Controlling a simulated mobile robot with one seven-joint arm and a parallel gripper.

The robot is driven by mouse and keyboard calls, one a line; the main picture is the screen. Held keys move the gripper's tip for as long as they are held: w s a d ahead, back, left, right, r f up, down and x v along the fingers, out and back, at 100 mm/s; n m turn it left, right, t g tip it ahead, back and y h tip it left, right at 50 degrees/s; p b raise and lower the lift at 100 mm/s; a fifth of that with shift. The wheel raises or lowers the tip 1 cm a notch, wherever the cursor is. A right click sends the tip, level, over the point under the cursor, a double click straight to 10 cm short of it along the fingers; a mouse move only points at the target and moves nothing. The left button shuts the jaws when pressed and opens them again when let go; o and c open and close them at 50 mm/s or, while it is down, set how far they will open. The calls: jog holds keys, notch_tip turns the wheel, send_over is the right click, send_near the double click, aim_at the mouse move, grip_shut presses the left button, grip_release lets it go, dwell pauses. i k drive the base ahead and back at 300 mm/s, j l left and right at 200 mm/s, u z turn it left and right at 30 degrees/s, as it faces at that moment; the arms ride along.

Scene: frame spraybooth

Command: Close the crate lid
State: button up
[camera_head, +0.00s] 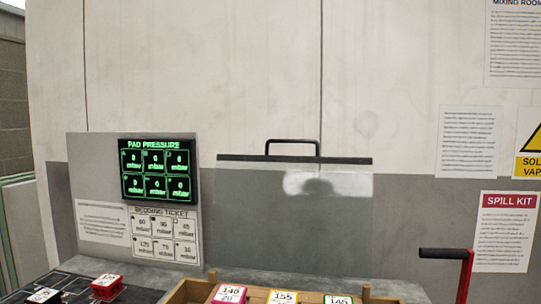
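The crate (187,293) stands on the bench at the bottom of the view, with its lower part cut off by the picture edge. Its lid (270,215) is a see-through panel that stands raised upright behind the crate. The lid has a dark top edge and a dark bar handle (292,141) above it. Several labelled blocks sit in the crate, among them a pink one (229,293), a yellow one (282,297) and a green one (338,299). My gripper is not in view.
Left of the crate, a red block (106,286) and a dark block (43,296) sit on a black marked surface. A panel with a pad pressure display (158,172) stands behind them. A red post with a black handle (446,254) rises at the right.

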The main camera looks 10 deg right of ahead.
aim_at(317, 159)
jog(key=l+z, duration=0.2)
jog(key=z, duration=0.25)
jog(key=l+z, duration=0.25)
jog(key=z, duration=0.2)
jog(key=i+l+z, duration=0.15)
jog(key=z, duration=0.3)
jog(key=i+l+z, duration=0.1)
jog(key=z, duration=0.35)
jog(key=i+l+z, duration=0.15)
jog(key=z, duration=0.25)
jog(key=i+l+z, duration=0.15)
jog(key=z, duration=0.2)
jog(key=i+l+z, duration=0.2)
jog(key=z, duration=0.2)
jog(key=i+u, duration=0.45)
jog(key=i+l+u, duration=0.15)
jog(key=i+u, duration=0.15)
jog(key=u, duration=0.2)
jog(key=i+u, duration=0.15)
jog(key=u, duration=0.25)
jog(key=i+u, duration=0.15)
jog(key=u, duration=0.25)
jog(key=i+l+u, duration=0.15)
jog(key=u, duration=0.25)
jog(key=i+j+u, duration=0.1)
jog(key=i+u, duration=0.7)
jog(key=l, duration=0.05)
